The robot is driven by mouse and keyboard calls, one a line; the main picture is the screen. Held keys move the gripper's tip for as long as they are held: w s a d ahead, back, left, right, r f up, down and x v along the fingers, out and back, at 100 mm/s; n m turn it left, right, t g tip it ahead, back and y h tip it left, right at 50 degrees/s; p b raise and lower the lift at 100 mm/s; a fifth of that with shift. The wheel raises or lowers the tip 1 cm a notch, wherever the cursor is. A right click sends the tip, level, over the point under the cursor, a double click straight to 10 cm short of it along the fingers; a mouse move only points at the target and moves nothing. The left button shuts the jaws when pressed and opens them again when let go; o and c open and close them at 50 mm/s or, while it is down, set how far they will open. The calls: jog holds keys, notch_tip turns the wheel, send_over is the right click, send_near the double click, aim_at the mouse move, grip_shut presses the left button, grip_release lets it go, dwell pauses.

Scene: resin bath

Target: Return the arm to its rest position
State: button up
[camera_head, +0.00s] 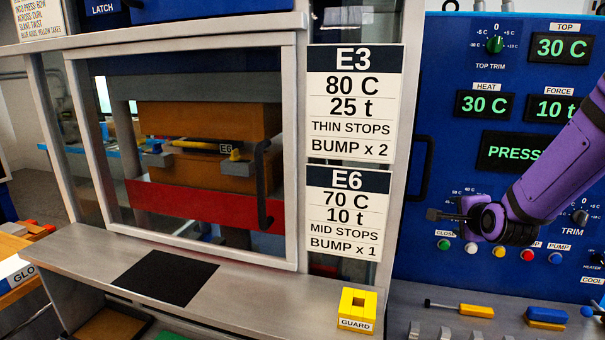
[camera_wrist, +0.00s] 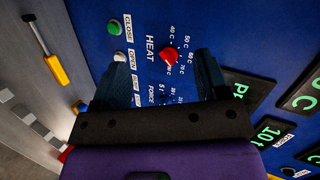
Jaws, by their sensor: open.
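My purple arm (camera_head: 560,165) reaches in from the right across the blue control panel (camera_head: 455,60). My gripper (camera_head: 452,210) is in front of the panel's lower left part, above the row of coloured buttons. In the wrist view my gripper (camera_wrist: 168,72) is open, its two dark fingers apart on either side of a red knob (camera_wrist: 169,56) by the HEAT label. Whether the fingers touch the knob or panel I cannot tell. In the head view my gripper hides this knob.
A framed press window (camera_head: 290,150) stands left, with a black handle (camera_head: 263,185). A ledge (camera_head: 75,250) holds a black mat (camera_head: 165,277) and a yellow GUARD block (camera_head: 357,310). A yellow-handled tool (camera_head: 476,311) and a blue-yellow block (camera_head: 546,315) lie below the panel.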

jog(key=s+a+r+n+g, duration=0.2)
jog(key=s+a+r+n, duration=0.1)
jog(key=s+r+n, duration=0.25)
jog(key=s+a+r+n+g, duration=0.2)
jog(key=s+a+r+n, duration=0.15)
jog(key=s, duration=0.35)
jog(key=s+r+n+g, duration=0.2)
jog(key=s+n, duration=0.2)
jog(key=s, duration=0.6)
jog(key=s+a+r+n+g+y, duration=0.1)
jog(key=s+r+n+g, duration=0.1)
jog(key=s, duration=0.8)
jog(key=shift+r+n, duration=0.65)
jog(key=shift+n, duration=0.55)
